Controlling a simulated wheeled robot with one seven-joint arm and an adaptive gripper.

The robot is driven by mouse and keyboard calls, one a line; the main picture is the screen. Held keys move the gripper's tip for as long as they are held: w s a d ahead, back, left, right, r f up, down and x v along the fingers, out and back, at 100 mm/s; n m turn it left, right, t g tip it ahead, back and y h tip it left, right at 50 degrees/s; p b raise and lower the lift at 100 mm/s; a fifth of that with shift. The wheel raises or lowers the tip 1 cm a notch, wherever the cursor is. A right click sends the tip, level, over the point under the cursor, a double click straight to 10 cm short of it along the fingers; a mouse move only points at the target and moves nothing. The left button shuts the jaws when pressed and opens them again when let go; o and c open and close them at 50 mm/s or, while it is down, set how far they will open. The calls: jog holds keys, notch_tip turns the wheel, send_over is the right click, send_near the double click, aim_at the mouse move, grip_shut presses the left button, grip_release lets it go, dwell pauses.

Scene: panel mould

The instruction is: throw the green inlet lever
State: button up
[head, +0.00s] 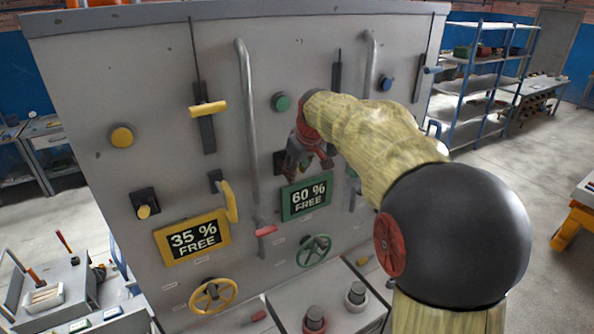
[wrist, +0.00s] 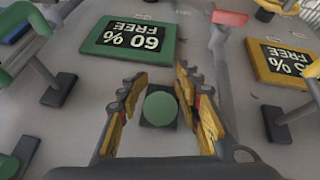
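In the wrist view a round green knob (wrist: 161,108) on a dark square plate shows end-on between my fingers. It looks like the end of a short lever. My gripper (wrist: 162,84) is open, one yellow-padded finger on each side of the knob, with gaps showing. I cannot tell how far in depth the fingertips are from it. In the head view my gripper (head: 308,152) is against the panel above the green 60 % sign (head: 307,197) and hides the knob; part of its dark plate shows. A green handle (wrist: 22,42) on a dark mount is at the wrist view's left.
Yellow counterparts stand to the left: a knob (head: 143,211), a handle (head: 231,201), a 35 % sign (head: 191,238) and a wheel (head: 213,295). A grey pipe (head: 249,130) with a red-handled end (head: 266,230) runs close left of my gripper. A green wheel (head: 314,250) is below.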

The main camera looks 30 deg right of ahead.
aim_at(305, 164)
jog(key=v, duration=1.2)
dwell(0.6)
jog(key=s+a+f, duration=0.2)
jog(key=s+a, duration=0.4)
jog(key=s, duration=0.1)
jog(key=s+a+f, duration=0.3)
jog(key=s+a, duration=0.3)
jog(key=a, duration=0.1)
jog(key=s+a+f+m+y, duration=0.1)
jog(key=s+a+f, duration=0.2)
jog(key=s+f, duration=0.35)
jog(key=s+a+f+m, duration=0.1)
jog(key=s+a+f, duration=0.2)
jog(key=s+f, duration=0.35)
notch_tip(305, 164, down, 29)
jog(key=s+b, duration=0.2)
jog(key=b, duration=2.9)
jog(key=shift+f, duration=0.2)
